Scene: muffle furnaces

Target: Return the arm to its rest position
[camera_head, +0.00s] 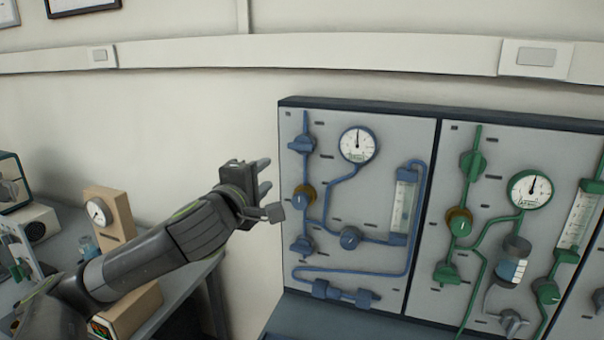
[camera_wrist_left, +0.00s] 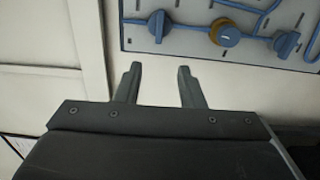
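My left gripper (camera_head: 266,178) is held out in front of the wall, just left of the blue gas panel (camera_head: 378,205) in the head view. In the left wrist view, its two fingers (camera_wrist_left: 156,80) are apart with nothing between them. The blue panel's knobs and a brass-coloured part (camera_wrist_left: 225,33) show beyond the fingertips at the upper right. The gripper appears clear of the panel. My left arm (camera_head: 150,255) reaches in from the lower left of the head view. My right gripper is in neither view.
A green-piped panel (camera_head: 500,225) adjoins the blue one on the right. A grey table (camera_head: 185,280) at the left bears a wooden stand with a gauge (camera_head: 100,211) and other equipment, close to my left arm. Bare wall (camera_head: 190,130) lies above the arm.

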